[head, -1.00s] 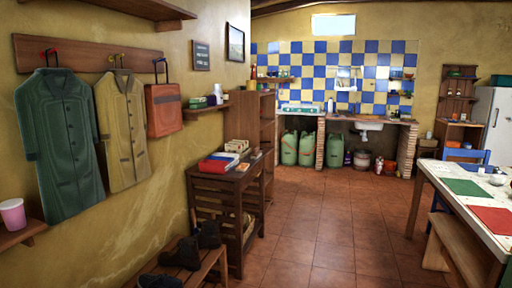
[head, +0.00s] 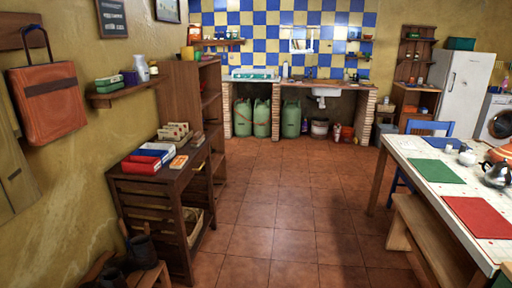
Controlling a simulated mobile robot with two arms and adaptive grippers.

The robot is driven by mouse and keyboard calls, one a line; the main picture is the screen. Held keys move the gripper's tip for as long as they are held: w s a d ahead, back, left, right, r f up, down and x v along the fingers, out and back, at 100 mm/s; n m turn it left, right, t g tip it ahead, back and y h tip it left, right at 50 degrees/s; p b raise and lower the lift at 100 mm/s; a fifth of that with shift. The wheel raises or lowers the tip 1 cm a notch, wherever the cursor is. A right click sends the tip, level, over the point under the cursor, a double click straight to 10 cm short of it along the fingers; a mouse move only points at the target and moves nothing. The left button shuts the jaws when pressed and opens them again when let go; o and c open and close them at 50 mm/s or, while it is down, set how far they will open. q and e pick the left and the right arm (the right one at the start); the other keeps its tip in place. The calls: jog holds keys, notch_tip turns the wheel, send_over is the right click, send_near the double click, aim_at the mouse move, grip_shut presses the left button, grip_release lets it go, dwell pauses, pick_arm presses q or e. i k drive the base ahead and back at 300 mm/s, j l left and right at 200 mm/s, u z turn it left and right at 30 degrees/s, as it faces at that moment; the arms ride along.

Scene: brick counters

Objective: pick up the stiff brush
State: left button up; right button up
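I cannot make out a stiff brush for certain in the head view. A dark wooden cabinet (head: 140,190) stands at the left wall, with boxes, books and small items on top. Items on the counter are too small to tell apart. Neither of my grippers is in view.
A white table (head: 414,158) with mats and a teapot (head: 497,174) stands at the right, with a wooden bench (head: 420,232) and blue chair (head: 433,127) beside it. Green gas cylinders (head: 262,117) stand under the counter. The tiled floor (head: 285,195) in the middle is clear.

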aim_at(198, 139)
jog(key=i+u, duration=0.1)
jog(key=i, duration=0.35)
jog(key=i+l+u, duration=0.1)
jog(key=i, duration=0.35)
jog(key=i+l+u, duration=0.1)
jog(key=i, duration=0.4)
jog(key=i+l+u, duration=0.1)
jog(key=i, duration=0.35)
jog(key=l, duration=0.1)
